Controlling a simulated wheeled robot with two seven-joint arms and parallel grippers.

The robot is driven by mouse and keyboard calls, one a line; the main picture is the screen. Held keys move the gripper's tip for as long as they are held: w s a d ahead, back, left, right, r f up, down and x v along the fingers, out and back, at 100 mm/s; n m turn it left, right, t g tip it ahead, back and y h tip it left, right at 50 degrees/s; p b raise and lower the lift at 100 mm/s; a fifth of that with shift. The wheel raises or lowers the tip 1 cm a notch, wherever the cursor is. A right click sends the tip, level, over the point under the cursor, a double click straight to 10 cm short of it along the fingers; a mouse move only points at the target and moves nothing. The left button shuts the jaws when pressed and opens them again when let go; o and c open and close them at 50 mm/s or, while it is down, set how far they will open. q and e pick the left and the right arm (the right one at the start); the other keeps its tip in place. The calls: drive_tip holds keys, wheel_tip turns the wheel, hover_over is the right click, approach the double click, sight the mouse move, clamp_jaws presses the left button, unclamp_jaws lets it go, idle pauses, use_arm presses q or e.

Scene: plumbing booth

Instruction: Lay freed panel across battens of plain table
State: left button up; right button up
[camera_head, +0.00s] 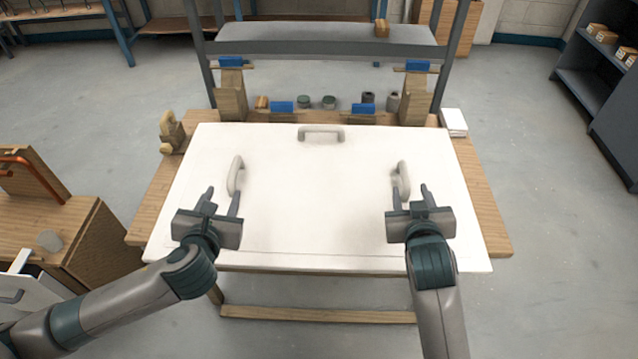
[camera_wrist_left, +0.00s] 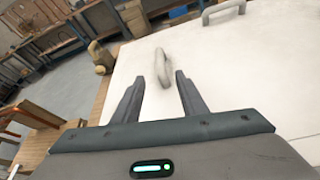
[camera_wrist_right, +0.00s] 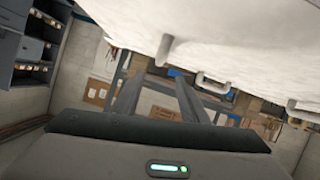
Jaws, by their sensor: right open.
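The white panel (camera_head: 310,205) lies across the wooden table (camera_head: 150,205) and covers most of its top; any battens under it are hidden. It bears a left handle (camera_head: 235,175), a right handle (camera_head: 403,181) and a far handle (camera_head: 321,133). My left gripper (camera_head: 222,200) is open and empty, just on the near side of the left handle. In the left wrist view this handle (camera_wrist_left: 162,68) shows beyond and between the fingers. My right gripper (camera_head: 418,197) is open, near the right handle; its wrist view shows the panel (camera_wrist_right: 235,30) at upper right, with nothing between the fingers.
Blue-topped wooden stands (camera_head: 231,95) (camera_head: 417,92) and small pots (camera_head: 329,102) line the table's back edge. A wooden clamp-like piece (camera_head: 172,131) sits at the left edge and a white block (camera_head: 454,122) at back right. A wooden cabinet (camera_head: 60,235) stands at left.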

sight(232, 175)
use_arm(q)
drive_tip(key=x, duration=1.3)
drive_tip(key=shift+w, duration=0.25)
use_arm(e)
drive_tip(key=x, duration=1.3)
drive_tip(key=shift+w+f, duration=0.1)
drive_tip(key=shift+w, duration=0.2)
use_arm(q)
drive_tip(key=shift+f, duration=0.1)
clamp_jaws()
use_arm(e)
clamp_jaws()
use_arm(q)
drive_tip(key=shift+d, duration=0.1)
use_arm(e)
drive_tip(key=shift+d, duration=0.1)
